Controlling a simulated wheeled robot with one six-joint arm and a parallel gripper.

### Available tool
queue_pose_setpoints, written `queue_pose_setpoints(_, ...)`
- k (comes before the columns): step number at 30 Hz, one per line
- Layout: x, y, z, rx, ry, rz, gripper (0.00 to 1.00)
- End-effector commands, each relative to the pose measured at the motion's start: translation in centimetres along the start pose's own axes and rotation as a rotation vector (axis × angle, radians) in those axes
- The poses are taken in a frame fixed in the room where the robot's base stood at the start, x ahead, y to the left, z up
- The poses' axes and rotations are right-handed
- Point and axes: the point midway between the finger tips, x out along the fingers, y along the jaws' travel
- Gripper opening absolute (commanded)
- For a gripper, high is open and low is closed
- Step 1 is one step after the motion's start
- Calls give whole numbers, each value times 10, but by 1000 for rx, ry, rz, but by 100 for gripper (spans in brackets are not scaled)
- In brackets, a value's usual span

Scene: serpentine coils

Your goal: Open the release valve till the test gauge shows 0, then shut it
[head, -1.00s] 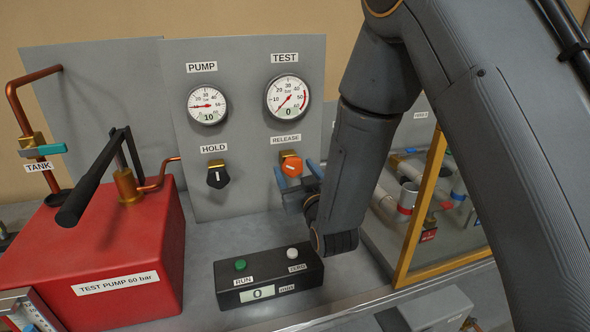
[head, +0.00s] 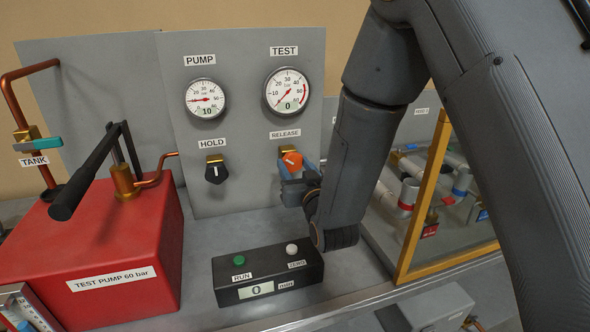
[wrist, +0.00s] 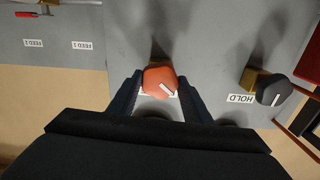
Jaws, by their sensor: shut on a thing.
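The orange release valve knob (head: 292,161) sits on the grey panel below the RELEASE label. In the wrist view the knob (wrist: 160,82) shows between the two dark fingers, its white pointer mark slanting. My gripper (head: 298,170) is at the knob, shut on it; my wrist partly hides it in the head view. The test gauge (head: 287,92) reads 0 on its digital window. The pump gauge (head: 206,98) reads 10.
The black hold knob (head: 215,173) is left of the release knob. A black box (head: 267,275) with RUN and ZERO buttons lies below. The red test pump (head: 110,250) stands left. A yellow-framed guard (head: 425,200) stands right, close to my arm.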

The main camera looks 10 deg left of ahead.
Motion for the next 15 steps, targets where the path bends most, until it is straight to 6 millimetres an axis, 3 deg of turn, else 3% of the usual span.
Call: queue_pose_setpoints(15,0,1,2,476,2,1,22)
